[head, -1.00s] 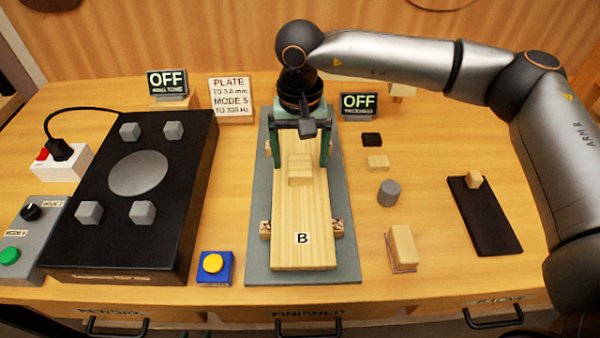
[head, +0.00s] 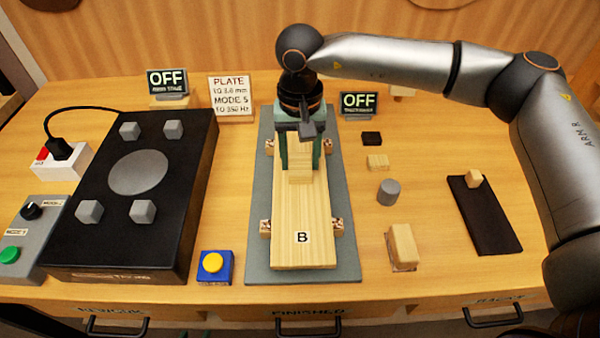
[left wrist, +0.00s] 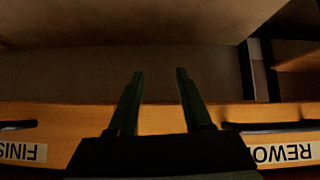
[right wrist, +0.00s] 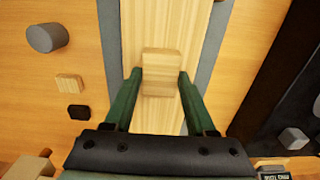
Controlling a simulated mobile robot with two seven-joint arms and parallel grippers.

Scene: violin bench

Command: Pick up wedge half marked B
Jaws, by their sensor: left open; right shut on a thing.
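The wedge half marked B (head: 302,215) is a long pale wooden board with a B label near its front end. It lies on the grey mat (head: 257,255). A small stepped wooden block (head: 300,175) sits on its upper face. My right gripper (head: 300,178) points down over the board and is shut on that block; in the right wrist view the fingertips press the sides of the block (right wrist: 161,62). I cannot see a gap under the board. My left gripper (left wrist: 159,72) is open and empty, low by the drawer fronts.
Small wooden supports (head: 265,228) show beside the board. A black device (head: 110,245) with grey cubes and a blue box with a yellow button (head: 214,265) stand left. A grey cylinder (head: 388,192), wooden blocks (head: 403,245) and a dark strip (head: 485,220) lie right.

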